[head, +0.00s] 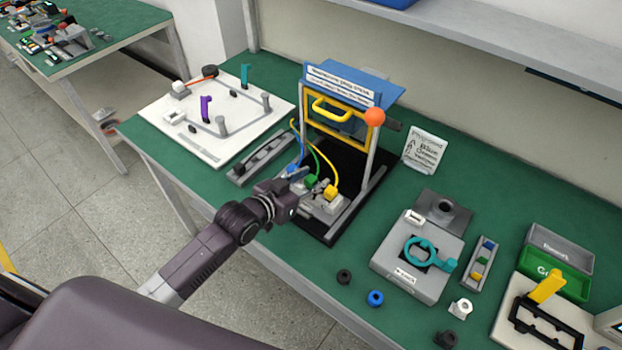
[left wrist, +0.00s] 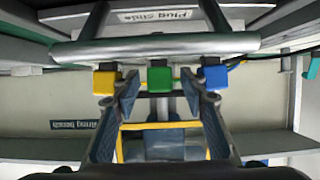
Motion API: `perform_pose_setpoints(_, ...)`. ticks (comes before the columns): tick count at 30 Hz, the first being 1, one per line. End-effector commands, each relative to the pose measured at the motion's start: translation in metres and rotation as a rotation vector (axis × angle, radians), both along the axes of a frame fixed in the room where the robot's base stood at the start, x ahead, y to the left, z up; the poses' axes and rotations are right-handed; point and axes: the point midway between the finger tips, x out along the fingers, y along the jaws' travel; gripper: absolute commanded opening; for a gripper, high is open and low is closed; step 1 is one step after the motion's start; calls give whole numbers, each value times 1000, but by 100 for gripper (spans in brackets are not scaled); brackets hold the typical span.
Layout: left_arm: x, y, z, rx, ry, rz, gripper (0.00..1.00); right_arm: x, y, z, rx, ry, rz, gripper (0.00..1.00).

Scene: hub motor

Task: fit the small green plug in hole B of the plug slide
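The small green plug (head: 311,180) is at the plug slide (head: 324,207), between a blue plug and a yellow plug. In the left wrist view, the green plug (left wrist: 159,78) shows between the fingers of my left gripper (left wrist: 158,88), with a gap on each side. The left gripper (head: 301,183) is open, at the row of plugs. A grey bar of the plug slide (left wrist: 155,46) runs across beside the plugs, and its label reads upside down. I cannot make out hole B or how the green plug is seated. My right gripper is not in view.
The yellow plug (left wrist: 105,80) and blue plug (left wrist: 214,77) flank the green one closely, just outside the fingers. Coloured cables rise behind them towards a blue-topped frame (head: 352,84). A grey fixture (head: 400,277) stands to the right, and a white board (head: 218,150) lies to the left.

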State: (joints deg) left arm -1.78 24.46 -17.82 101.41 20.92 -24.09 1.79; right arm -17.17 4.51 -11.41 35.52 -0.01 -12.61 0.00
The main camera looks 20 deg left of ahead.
Motion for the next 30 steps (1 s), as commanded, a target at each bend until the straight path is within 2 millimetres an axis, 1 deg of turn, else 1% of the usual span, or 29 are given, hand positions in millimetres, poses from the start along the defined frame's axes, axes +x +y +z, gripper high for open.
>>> perform_pose_setpoints(5,-3,1,1,0,1,0,39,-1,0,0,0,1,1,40)
perform_pose_setpoints(8,-12,5,4,0,1,0,39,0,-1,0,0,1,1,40)
perform_pose_setpoints(11,-27,10,10,2,3,0,39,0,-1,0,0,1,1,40)
perform_pose_setpoints(18,-70,25,28,3,2,-1,39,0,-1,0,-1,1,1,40)
perform_pose_setpoints(21,-84,30,36,1,2,-1,39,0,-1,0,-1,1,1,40)
perform_pose_setpoints(25,-96,35,41,2,2,0,39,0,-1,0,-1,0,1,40)
perform_pose_setpoints(30,-103,38,45,0,0,0,39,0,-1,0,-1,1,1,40)
